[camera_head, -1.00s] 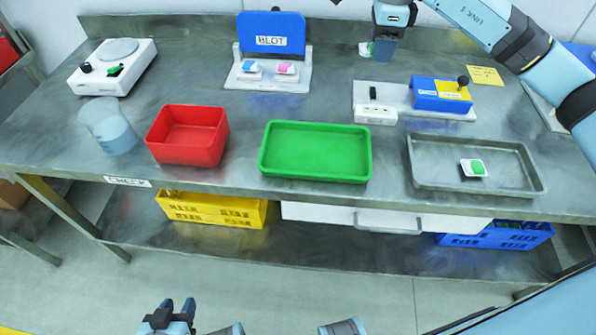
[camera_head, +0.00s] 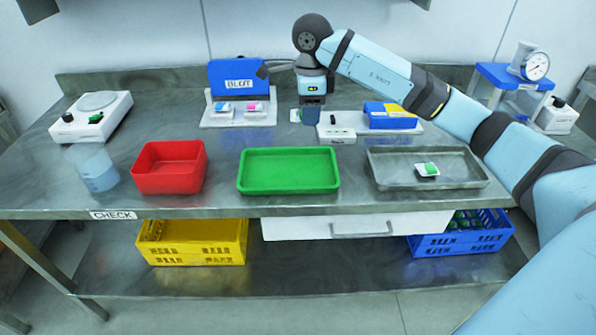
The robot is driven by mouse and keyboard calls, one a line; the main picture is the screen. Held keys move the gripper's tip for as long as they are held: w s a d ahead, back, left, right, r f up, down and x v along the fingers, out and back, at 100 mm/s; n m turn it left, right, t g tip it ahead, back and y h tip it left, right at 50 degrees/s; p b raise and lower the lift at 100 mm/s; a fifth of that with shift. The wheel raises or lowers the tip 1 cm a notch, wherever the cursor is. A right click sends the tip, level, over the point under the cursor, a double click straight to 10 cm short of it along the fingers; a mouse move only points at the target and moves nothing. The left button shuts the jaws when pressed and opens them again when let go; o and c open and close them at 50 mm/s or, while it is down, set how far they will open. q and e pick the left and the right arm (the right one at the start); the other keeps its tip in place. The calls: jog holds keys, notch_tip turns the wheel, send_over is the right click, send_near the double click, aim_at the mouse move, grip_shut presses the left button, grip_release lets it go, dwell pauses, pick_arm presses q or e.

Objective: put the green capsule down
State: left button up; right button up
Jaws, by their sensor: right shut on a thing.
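My right gripper (camera_head: 311,117) points down over the back of the bench, between the BLOT stand and the white switch box. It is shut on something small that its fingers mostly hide. A pale green-white edge (camera_head: 294,115) shows at the left of the fingers, which fits the green capsule. I cannot tell whether it touches the bench. Another white piece with a green top (camera_head: 427,170) lies in the grey metal tray (camera_head: 388,183). The green tray (camera_head: 289,188) looks empty. My left gripper is out of view.
The BLOT stand (camera_head: 237,76) holds a blue-white and a pink-white piece. The white switch box (camera_head: 337,135) and a blue block (camera_head: 386,115) stand right of the gripper. A red bin (camera_head: 168,181), beaker (camera_head: 93,170) and scale (camera_head: 91,118) stand left.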

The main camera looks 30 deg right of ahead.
aim_at(308, 173)
notch_tip(308, 173, down, 16)
jog(key=shift+f+b, duration=0.25)
jog(key=shift+b, duration=0.1)
jog(key=shift+f, duration=0.1)
jog(key=o, duration=0.9)
